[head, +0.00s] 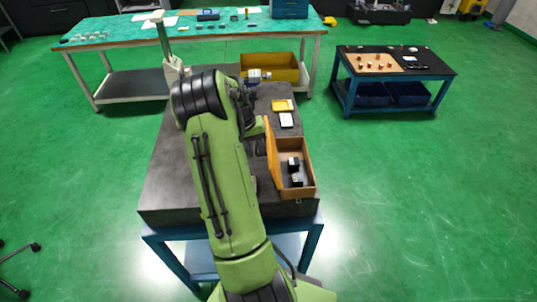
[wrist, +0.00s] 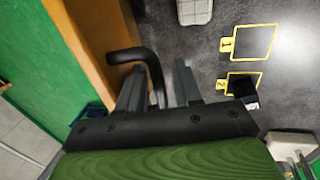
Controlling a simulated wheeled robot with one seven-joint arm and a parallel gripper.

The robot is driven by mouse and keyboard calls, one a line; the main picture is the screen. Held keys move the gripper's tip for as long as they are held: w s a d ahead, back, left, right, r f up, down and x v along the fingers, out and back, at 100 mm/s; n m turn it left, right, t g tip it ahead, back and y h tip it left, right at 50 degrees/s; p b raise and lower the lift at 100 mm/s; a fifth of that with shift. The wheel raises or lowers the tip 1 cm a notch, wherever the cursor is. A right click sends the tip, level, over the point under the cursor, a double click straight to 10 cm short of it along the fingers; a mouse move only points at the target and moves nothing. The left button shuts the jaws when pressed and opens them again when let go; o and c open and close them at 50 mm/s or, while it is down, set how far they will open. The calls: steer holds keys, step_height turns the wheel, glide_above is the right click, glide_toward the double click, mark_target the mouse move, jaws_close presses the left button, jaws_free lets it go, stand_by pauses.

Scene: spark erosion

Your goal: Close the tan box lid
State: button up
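The tan box (head: 308,183) sits near the right edge of the grey-topped table. Its lid (head: 271,150) stands open, roughly upright, along the box's left side. In the wrist view, a tan panel that appears to be the lid (wrist: 78,28) fills the upper left. A dark curved handle (wrist: 146,57) sticks out from it. My gripper (wrist: 160,67) has its fingers apart, with part of the handle between or just in front of them. I cannot tell whether they touch it. In the head view my green arm hides most of the gripper, left of the lid.
Small black blocks (head: 293,164) lie inside the box. A larger yellow bin (head: 285,68) stands at the far end. Open green floor lies to the right.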

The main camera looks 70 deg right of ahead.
mark_target(267, 139)
steer(key=shift+r, duration=0.2)
steer(key=c, duration=0.6)
steer(key=shift+s+d+r+p, duration=0.35)
steer(key=shift+s+r+p, duration=0.15)
steer(key=shift+s+r, duration=0.2)
steer(key=shift+s, duration=0.1)
steer(key=shift+s+d+r, duration=0.35)
steer(key=shift+s+r, duration=0.05)
steer(key=shift+s, duration=0.35)
steer(key=shift+d, duration=0.1)
